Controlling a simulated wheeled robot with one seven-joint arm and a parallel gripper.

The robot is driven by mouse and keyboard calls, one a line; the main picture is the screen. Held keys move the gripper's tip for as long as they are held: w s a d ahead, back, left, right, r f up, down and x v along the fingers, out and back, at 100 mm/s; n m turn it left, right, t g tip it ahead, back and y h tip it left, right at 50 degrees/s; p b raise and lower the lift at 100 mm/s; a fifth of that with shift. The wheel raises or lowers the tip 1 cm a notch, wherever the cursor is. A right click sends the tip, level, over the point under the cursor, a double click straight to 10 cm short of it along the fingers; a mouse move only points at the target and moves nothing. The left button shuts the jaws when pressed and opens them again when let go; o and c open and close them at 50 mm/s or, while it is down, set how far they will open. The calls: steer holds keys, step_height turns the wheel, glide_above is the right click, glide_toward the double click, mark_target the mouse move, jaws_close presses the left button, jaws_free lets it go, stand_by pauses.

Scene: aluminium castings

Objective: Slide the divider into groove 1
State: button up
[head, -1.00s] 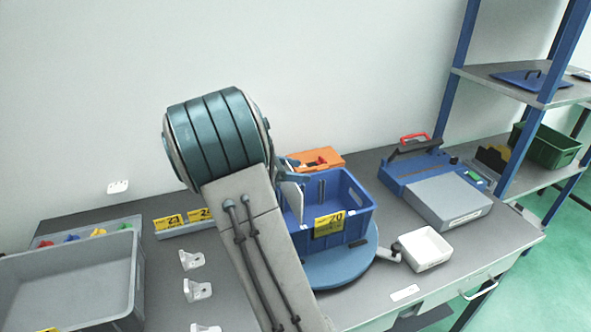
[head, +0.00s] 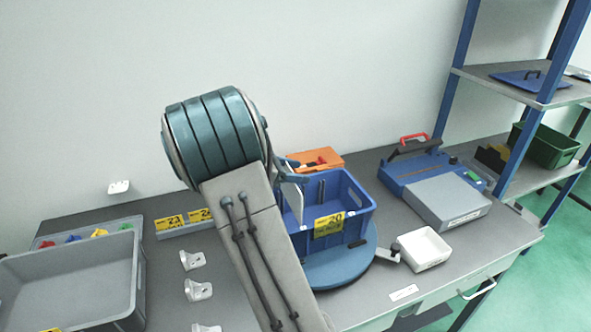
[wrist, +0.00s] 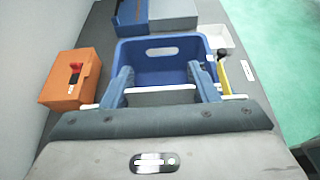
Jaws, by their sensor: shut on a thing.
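The blue crate (head: 352,222) with a yellow "20" label stands on a round blue turntable (head: 330,270). In the wrist view the crate (wrist: 160,55) lies just beyond my fingers. My gripper (wrist: 162,88) is shut on the white divider (wrist: 160,88), seen almost edge-on as a pale strip between the two blue fingers. In the head view the divider (head: 292,200) hangs upright at the crate's left end, partly behind my arm. Dark upright ribs (head: 323,188) show inside the crate. Which groove is number 1, and whether the divider's lower edge is in one, I cannot tell.
An orange box (head: 318,160) stands behind the crate. A white tray (head: 424,248) and a blue-grey device (head: 440,190) are to the right. A grey bin (head: 70,285), white brackets (head: 198,290) and yellow number labels (head: 170,222) are to the left.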

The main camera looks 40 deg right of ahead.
steer(key=shift+f+b, duration=2.85)
steer(key=shift+f, duration=2.05)
steer(key=o, duration=1.3)
steer(key=shift+a+r, duration=0.1)
steer(key=b, duration=0.1)
glide_toward(289, 198)
steer(key=shift+v, duration=1.05)
steer(key=shift+s, duration=0.15)
